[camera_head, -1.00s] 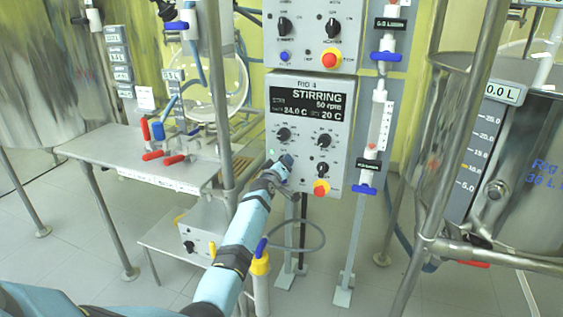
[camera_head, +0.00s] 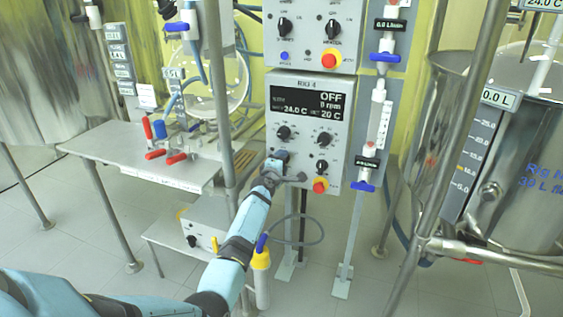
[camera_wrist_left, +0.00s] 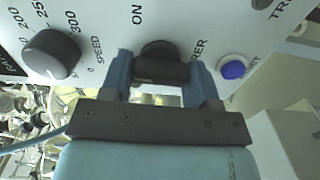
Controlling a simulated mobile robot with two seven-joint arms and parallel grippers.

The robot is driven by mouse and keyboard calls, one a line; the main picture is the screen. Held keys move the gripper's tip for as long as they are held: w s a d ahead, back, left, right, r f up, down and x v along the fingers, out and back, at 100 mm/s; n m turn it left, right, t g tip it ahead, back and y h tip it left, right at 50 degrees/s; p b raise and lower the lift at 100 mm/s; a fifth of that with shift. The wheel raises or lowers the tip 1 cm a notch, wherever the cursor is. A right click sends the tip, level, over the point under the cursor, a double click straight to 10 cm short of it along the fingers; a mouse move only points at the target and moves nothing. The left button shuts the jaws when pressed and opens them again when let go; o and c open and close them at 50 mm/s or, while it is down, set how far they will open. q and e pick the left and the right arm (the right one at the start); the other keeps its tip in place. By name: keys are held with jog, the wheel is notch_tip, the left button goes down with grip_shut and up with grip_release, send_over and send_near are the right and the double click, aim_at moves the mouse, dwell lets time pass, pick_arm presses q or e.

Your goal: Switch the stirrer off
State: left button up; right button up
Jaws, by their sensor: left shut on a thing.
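The RIG 4 control box (camera_head: 311,115) hangs upright in the middle of the head view. Its display (camera_head: 307,99) reads OFF, with what looks like 0 rpm and 24.0 C. My left gripper (camera_head: 279,158) is at the lower left of its panel. In the left wrist view my left gripper (camera_wrist_left: 160,76) is shut on the black stirrer switch knob (camera_wrist_left: 162,62), one blue finger on each side. ON and a partly covered label ending in RER show beside the knob. The gripper hides the switch in the head view. My right gripper is out of view.
A black speed knob (camera_wrist_left: 52,54) and a blue button (camera_wrist_left: 233,67) flank the switch. A red stop button (camera_head: 320,186) is at the box's lower edge. A steel post (camera_head: 218,100) and bench (camera_head: 140,150) stand to the left, a steel vessel (camera_head: 520,170) to the right.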

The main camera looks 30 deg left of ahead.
pick_arm(q)
jog(key=shift+n, duration=0.3)
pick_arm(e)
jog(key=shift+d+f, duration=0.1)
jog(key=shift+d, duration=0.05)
pick_arm(q)
jog(key=o, duration=0.9)
jog(key=shift+p+v, duration=3.65)
jog(key=shift+v, duration=3.3)
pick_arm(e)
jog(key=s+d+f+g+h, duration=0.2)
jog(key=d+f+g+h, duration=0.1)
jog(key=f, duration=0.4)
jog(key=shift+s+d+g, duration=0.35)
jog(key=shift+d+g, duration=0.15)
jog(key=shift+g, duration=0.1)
